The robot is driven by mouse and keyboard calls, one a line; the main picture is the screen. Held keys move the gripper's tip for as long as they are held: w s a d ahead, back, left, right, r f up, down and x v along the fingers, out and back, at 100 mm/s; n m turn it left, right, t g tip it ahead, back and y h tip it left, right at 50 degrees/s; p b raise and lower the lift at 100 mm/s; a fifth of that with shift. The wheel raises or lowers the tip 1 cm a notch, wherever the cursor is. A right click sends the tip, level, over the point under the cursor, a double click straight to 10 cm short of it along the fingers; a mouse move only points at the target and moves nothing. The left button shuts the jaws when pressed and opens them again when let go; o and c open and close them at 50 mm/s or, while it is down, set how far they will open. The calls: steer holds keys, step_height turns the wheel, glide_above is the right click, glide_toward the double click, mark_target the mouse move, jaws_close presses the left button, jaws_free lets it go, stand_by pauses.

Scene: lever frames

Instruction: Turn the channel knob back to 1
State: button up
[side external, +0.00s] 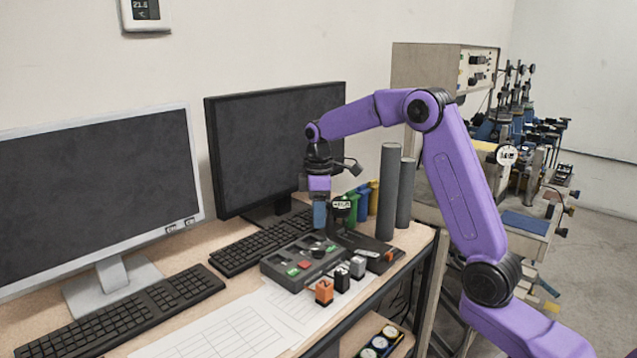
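My gripper (320,213) points down above a dark grey control panel (279,262) on the desk. Its lower part looks blue and is small in the picture, so I cannot tell whether its fingers are open or shut. A small round black knob (318,252) is on the panel, just below my gripper, and a gap seems to separate them. I cannot read any channel mark or the knob's pointer. The panel also has a green button (292,271) and a red button (304,264). A beige instrument box (425,68) at the back right carries dark knobs (475,79).
Grey cylinders (389,190) and blue, green and yellow pieces (362,200) stand close right of my gripper. Small orange (324,291), black and grey blocks stand before the panel. Two monitors (275,145) and keyboards (120,315) fill the left. Paper sheets (225,325) lie flat in front.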

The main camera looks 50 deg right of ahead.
step_height(320, 180, up, 8)
steer(key=shift+r, duration=0.25)
stand_by(0.5)
steer(key=s+a+f+n, duration=0.2)
steer(key=s+a+f, duration=0.1)
steer(key=s+a, duration=1.15)
steer(key=s+d+f, duration=0.1)
steer(key=s+f, duration=0.2)
steer(key=s, duration=0.8)
steer(key=s+d+f+n, duration=0.1)
steer(key=s+f, duration=0.3)
steer(key=s, duration=0.7)
steer(key=shift+s+d, duration=0.35)
